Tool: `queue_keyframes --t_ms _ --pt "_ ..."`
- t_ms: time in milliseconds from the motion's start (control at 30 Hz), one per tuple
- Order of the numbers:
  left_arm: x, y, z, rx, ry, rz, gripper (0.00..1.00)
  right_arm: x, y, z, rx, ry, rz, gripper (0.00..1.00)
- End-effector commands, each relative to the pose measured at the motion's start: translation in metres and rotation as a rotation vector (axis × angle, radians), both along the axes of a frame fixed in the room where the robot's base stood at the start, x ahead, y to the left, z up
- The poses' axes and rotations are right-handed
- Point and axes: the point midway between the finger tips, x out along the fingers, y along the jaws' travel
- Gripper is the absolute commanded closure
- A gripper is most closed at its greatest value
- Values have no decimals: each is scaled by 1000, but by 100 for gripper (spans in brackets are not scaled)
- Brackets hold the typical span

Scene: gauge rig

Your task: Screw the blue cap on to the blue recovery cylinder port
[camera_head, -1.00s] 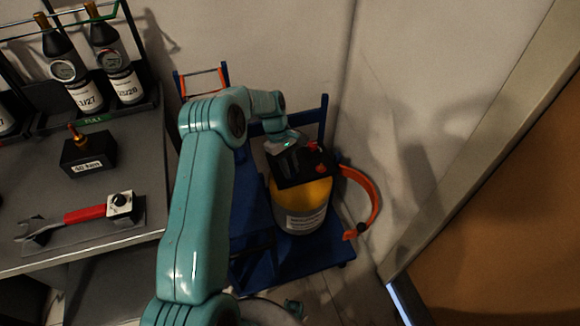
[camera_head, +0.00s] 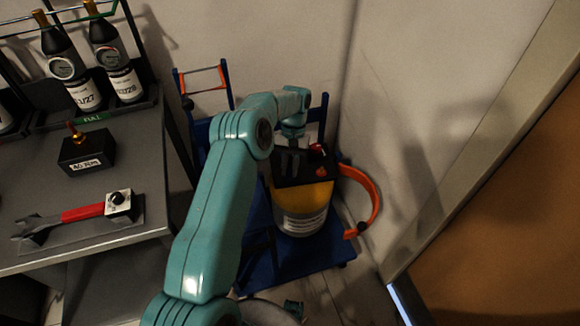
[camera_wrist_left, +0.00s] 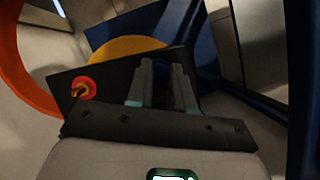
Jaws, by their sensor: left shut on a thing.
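The recovery cylinder (camera_head: 303,205), with a yellow shoulder and a pale labelled body, stands upright on a blue cart. A black plate (camera_head: 322,166) sits on its top, with a red fitting (camera_head: 317,150) on it. The red fitting with a brass tip also shows in the left wrist view (camera_wrist_left: 84,88). My left gripper (camera_head: 290,162) points down over the plate. In the left wrist view the fingers (camera_wrist_left: 166,78) are close together, around a dark blue piece (camera_wrist_left: 183,70) that looks like the blue cap. The blue port is hidden; I cannot tell whether cap and port touch.
The blue cart (camera_head: 268,262) stands in the corner against the wall. An orange loop (camera_head: 374,198) sticks out at its right. On the grey bench (camera_head: 150,180) at left are a red-handled wrench (camera_head: 82,213), a black block (camera_head: 88,152) and several bottles with gauges (camera_head: 112,62).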

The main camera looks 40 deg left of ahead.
Motion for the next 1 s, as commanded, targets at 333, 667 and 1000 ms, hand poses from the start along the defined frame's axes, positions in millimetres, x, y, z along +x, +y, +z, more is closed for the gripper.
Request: queue_keyframes --t_ms 333,667,1000 --pt "-2 3 -2 5 3 -232 100 0 0 0 0 0 0 57" --pt "-1 3 -1 6 1 -380 100 0 0 1 0 0 0 57" --pt "0 2 0 6 -2 -377 48 0 0 1 0 0 0 57"
